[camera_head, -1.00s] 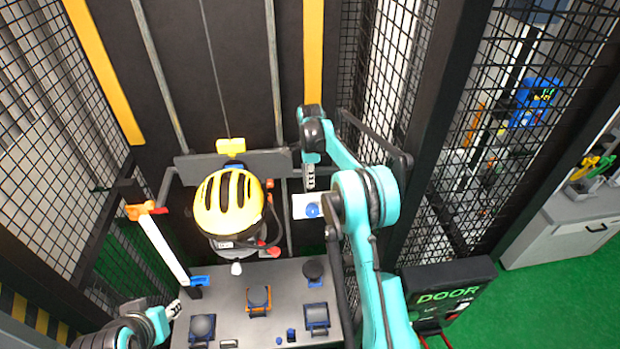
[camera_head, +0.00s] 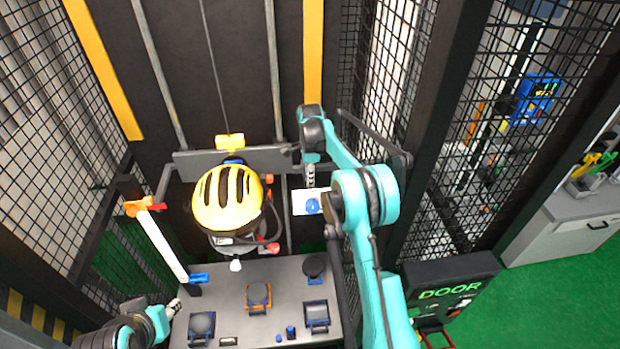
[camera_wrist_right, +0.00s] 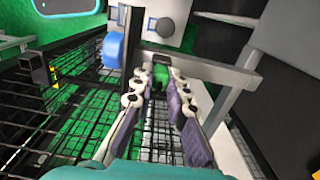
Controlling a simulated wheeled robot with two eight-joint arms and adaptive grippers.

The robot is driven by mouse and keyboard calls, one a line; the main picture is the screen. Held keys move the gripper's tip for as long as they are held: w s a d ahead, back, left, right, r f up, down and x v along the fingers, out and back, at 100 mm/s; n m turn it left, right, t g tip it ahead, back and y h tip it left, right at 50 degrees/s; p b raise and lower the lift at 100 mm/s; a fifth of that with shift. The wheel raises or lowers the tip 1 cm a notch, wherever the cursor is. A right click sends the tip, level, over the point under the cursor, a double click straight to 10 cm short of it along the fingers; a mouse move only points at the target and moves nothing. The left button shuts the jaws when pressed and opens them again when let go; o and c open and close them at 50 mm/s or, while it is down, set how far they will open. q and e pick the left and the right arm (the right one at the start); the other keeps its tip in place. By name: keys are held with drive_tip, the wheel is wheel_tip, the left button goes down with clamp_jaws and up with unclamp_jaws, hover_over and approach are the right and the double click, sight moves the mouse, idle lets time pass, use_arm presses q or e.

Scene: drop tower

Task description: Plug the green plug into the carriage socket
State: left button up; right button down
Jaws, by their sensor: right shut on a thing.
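My right gripper (camera_wrist_right: 160,84) is shut on the green plug (camera_wrist_right: 161,75), which shows between its fingertips in the right wrist view. A grey crossbar and a white panel (camera_wrist_right: 143,22) with a blue knob (camera_wrist_right: 113,48) and a round dark part (camera_wrist_right: 165,27) lie just beyond. I cannot tell which part is the carriage socket, or whether the plug touches it. In the head view my right gripper (camera_head: 310,177) is by the white panel (camera_head: 299,204) with its blue knob (camera_head: 313,206); the plug is hidden there. My left gripper (camera_head: 174,306) is at lower left, too small to read.
A grey table (camera_head: 232,288) with several dark blocks stands in front. Wire mesh walls (camera_head: 455,150) and a DOOR box (camera_head: 450,287) bound the right side.

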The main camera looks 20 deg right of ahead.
drive_tip(key=shift+f, duration=0.15)
drive_tip(key=c, duration=1.4)
unclamp_jaws()
drive_tip(key=shift+c, duration=0.2)
wheel_tip(320, 180, up, 12)
